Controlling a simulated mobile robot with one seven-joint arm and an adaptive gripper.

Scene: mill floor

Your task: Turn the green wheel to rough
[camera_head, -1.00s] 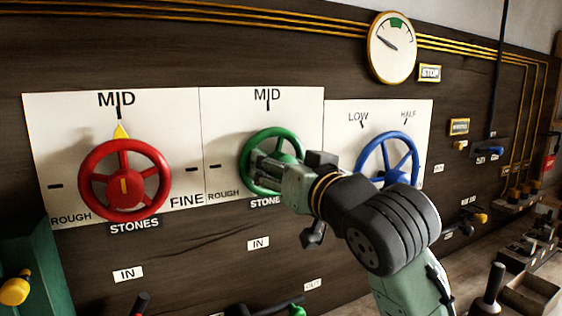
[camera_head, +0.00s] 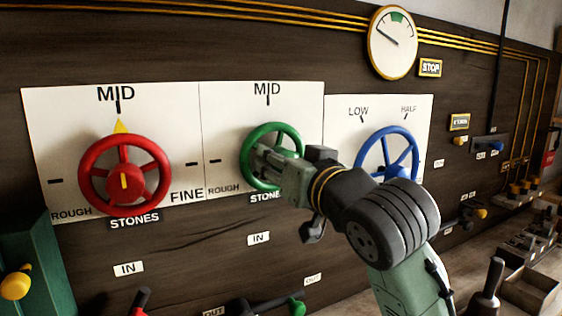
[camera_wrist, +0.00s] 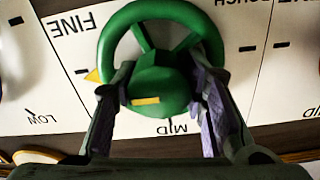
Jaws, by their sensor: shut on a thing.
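The green wheel (camera_head: 270,130) is on the middle white panel, between a red wheel and a blue wheel. Its panel reads MID at the top and ROUGH at the lower left. My gripper (camera_wrist: 160,88) is shut on the wheel, with a finger on each side of the hub. It hides part of the wheel in the head view. The wrist view shows the panel upside down. There the green wheel (camera_wrist: 155,70) has a yellow pointer (camera_wrist: 92,76) at its left, by the FINE side tick. A yellow bar on the hub lies nearly level.
The red wheel (camera_head: 125,175), its pointer at MID, is to the left. The blue wheel (camera_head: 388,150), partly behind my arm, is close on the right. A round gauge (camera_head: 392,42) is above. Levers with red and green knobs (camera_head: 297,307) stick out below.

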